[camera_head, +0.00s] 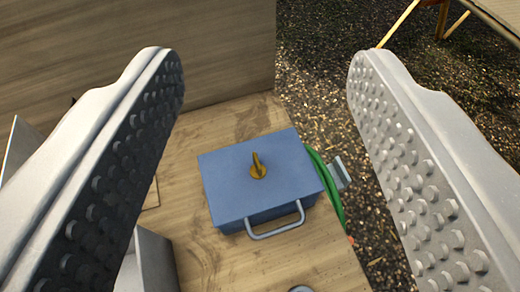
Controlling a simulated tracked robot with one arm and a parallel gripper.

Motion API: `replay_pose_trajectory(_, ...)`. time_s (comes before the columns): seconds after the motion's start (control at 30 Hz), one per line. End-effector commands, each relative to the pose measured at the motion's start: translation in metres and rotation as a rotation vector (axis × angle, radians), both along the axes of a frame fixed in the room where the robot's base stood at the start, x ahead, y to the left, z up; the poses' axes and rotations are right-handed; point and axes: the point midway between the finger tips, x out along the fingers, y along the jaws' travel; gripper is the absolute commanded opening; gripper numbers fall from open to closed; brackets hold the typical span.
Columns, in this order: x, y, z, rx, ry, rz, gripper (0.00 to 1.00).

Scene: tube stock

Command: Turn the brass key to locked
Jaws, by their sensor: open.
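A blue box (228,187) with a light blue-grey handle (277,231) on its front side sits on a wooden surface. The brass key (258,166) stands up from the middle of the box's top face, on a small round brass base. No lock markings can be made out. My gripper (265,62) is open and empty, its two grey studded fingers wide apart at the left and right of the picture. The box and key show between the fingers, farther from the camera. Neither finger appears to touch the key.
A wooden panel (150,45) rises behind the box. A green curved thing (331,190) and a grey bracket (341,172) are at the box's right, by the wooden surface's edge (345,262). Gravelly ground (320,60) lies beyond. A grey block (155,262) is at lower left.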

Motion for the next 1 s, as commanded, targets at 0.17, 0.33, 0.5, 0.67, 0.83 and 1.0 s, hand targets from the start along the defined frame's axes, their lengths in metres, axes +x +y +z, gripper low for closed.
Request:
replay_pose_trajectory(0.17, 0.036, 0.008, 0.005, 0.102, 0.137, -0.085, 0.51)
replay_pose_trajectory(0.33, 0.071, 0.004, -0.002, 0.233, 0.290, -0.194, 0.51)
replay_pose_trajectory(0.5, 0.098, 0.000, -0.019, 0.358, 0.445, -0.315, 0.51)
replay_pose_trajectory(0.67, 0.118, -0.002, -0.034, 0.469, 0.582, -0.440, 0.51)
replay_pose_trajectory(0.83, 0.131, -0.001, -0.053, 0.577, 0.727, -0.582, 0.51)
replay_pose_trajectory(1.0, 0.137, 0.002, -0.072, 0.672, 0.870, -0.734, 0.51)
